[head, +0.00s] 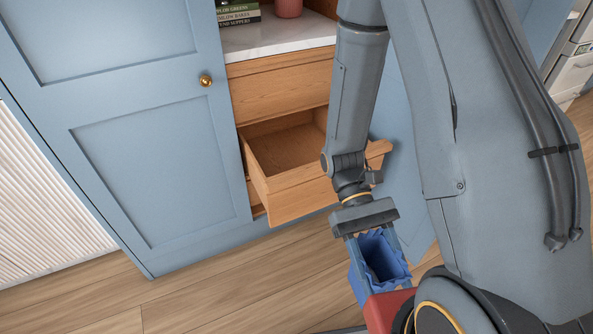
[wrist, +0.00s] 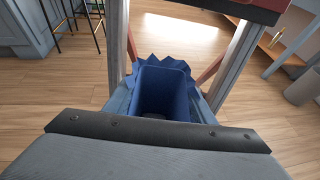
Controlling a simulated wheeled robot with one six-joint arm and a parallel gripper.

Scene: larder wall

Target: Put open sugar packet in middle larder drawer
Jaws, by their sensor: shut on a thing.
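The open sugar packet (head: 384,258) is blue with a jagged, open top. My gripper (head: 377,250) is shut on it and holds it in front of the larder, close to my own body. In the wrist view the packet (wrist: 165,90) stands between the fingers with its mouth towards the camera; its inside is dark. The middle larder drawer (head: 300,196) is wooden and pulled out. The part of it that shows inside looks empty; my arm hides its right part. The packet is outside the drawer, lower right of it in the head view.
A blue door (head: 140,140) with a brass knob stands left of the drawers. The upper drawer (head: 280,88) is shut below a pale shelf (head: 275,37) with books (head: 239,14) and a pink container (head: 288,8).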

